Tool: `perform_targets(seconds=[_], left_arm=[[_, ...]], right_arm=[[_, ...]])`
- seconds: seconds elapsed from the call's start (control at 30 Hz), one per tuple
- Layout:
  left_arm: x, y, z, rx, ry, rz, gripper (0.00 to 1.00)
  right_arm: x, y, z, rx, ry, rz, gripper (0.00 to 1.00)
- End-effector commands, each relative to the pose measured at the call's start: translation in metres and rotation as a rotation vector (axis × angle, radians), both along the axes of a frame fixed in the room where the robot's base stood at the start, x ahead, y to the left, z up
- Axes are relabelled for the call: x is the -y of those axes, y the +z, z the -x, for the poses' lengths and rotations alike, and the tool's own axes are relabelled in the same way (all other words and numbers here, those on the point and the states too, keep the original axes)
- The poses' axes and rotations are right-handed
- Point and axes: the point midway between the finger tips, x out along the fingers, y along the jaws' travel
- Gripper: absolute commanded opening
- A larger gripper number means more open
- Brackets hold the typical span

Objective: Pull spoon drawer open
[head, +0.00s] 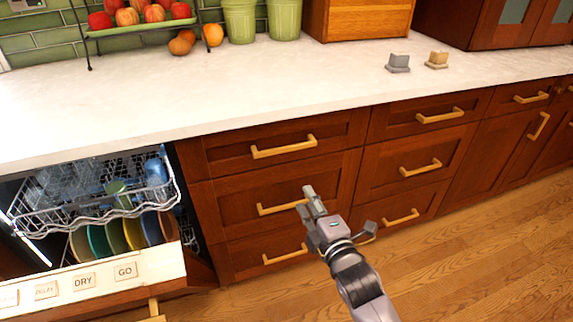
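Wooden drawers with gold bar handles line the counter front; nothing marks which one holds spoons. In the left stack, the top drawer (226,152) has a handle (284,147), the middle drawer (232,205) has a handle (280,208), and the bottom drawer (238,256) has a handle (284,256). All look shut. My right gripper (340,208) is in front of the middle drawer, its fingers spread apart and empty. One finger overlaps the right end of the middle handle; I cannot tell if they touch. My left gripper is out of view.
At left, an open dishwasher has a rack (95,205) of dishes and a lowered door (100,280). A second drawer stack (400,150) stands at right. The wooden floor (470,260) is clear. Two small blocks (398,64) (437,60) sit on the counter.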

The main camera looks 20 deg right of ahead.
Motion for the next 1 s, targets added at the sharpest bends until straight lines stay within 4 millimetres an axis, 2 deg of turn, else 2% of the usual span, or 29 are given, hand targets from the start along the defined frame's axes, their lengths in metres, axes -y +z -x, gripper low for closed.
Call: perform_targets(seconds=[0.1,0.27,0.57,0.8,1.0], left_arm=[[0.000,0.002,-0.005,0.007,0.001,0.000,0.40],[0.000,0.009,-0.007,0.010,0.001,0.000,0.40],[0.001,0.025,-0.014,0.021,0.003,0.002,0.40],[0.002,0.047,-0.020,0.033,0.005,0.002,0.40],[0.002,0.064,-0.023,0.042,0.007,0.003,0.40]], right_arm=[[0.002,0.026,0.004,0.068,-0.001,0.058,0.33],[0.002,0.037,-0.006,0.089,-0.003,0.077,0.33],[-0.001,0.036,-0.066,0.087,-0.002,0.073,0.33],[-0.003,0.035,-0.118,0.086,-0.002,0.072,0.33],[-0.004,0.035,-0.151,0.086,-0.001,0.071,0.33]])
